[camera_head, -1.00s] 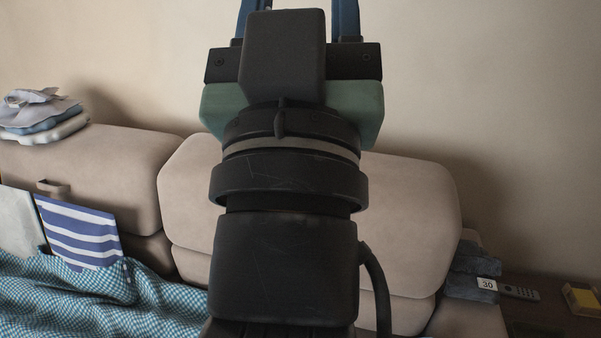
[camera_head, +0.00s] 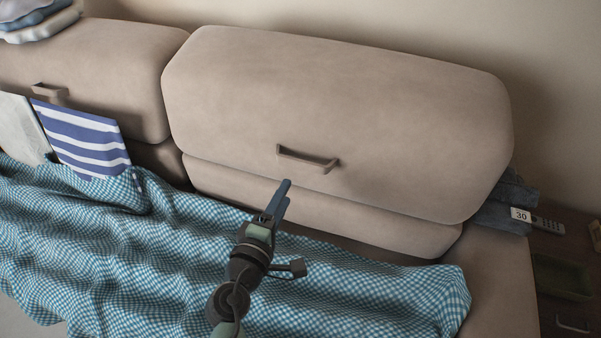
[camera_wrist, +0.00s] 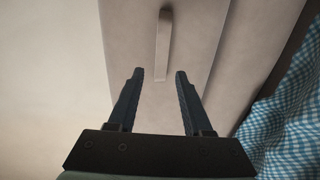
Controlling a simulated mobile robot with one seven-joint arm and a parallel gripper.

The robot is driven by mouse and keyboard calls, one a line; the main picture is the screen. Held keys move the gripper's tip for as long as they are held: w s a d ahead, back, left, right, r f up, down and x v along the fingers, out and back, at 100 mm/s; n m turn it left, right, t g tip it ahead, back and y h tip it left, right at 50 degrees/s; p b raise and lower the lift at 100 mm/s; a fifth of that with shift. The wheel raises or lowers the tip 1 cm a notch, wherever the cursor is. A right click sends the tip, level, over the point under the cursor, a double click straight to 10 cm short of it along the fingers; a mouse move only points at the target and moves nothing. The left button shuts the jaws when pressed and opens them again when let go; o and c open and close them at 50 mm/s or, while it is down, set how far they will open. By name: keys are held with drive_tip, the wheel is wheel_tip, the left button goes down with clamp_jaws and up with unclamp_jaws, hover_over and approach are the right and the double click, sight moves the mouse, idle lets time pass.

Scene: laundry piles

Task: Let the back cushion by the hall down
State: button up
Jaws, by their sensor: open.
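A beige back cushion (camera_head: 340,100) stands upright at the right, with a bar handle (camera_head: 307,160) low on its front. Another beige back cushion (camera_head: 110,65), also upright with a handle (camera_head: 48,91), stands at the left. I cannot tell from the pictures which is by the hall. My gripper (camera_head: 286,186) is just below and left of the right cushion's handle in the head view. In the wrist view my gripper (camera_wrist: 160,74) is open and empty, its fingers pointing toward the handle (camera_wrist: 164,45), apart from it. That handle is fully in view.
A teal checked blanket (camera_head: 150,245) covers the seat. A striped blue cloth (camera_head: 82,140) and a pale cloth (camera_head: 20,130) hang at the left cushion. Folded clothes (camera_head: 38,18) lie on top of it. Grey folded cloths (camera_head: 505,200) and a remote (camera_head: 549,226) lie at the right.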

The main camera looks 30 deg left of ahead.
sight(301, 163)
drive_tip(key=shift+f+b+x, duration=0.15)
drive_tip(key=shift+b+x, duration=0.65)
drive_tip(key=shift+x, duration=2.15)
drive_tip(key=shift+f+b+x, duration=0.1)
drive_tip(key=shift+b+x, duration=0.65)
drive_tip(key=shift+x, duration=2.2)
clamp_jaws()
drive_tip(key=shift+s+f, duration=0.1)
drive_tip(key=shift+f, duration=0.05)
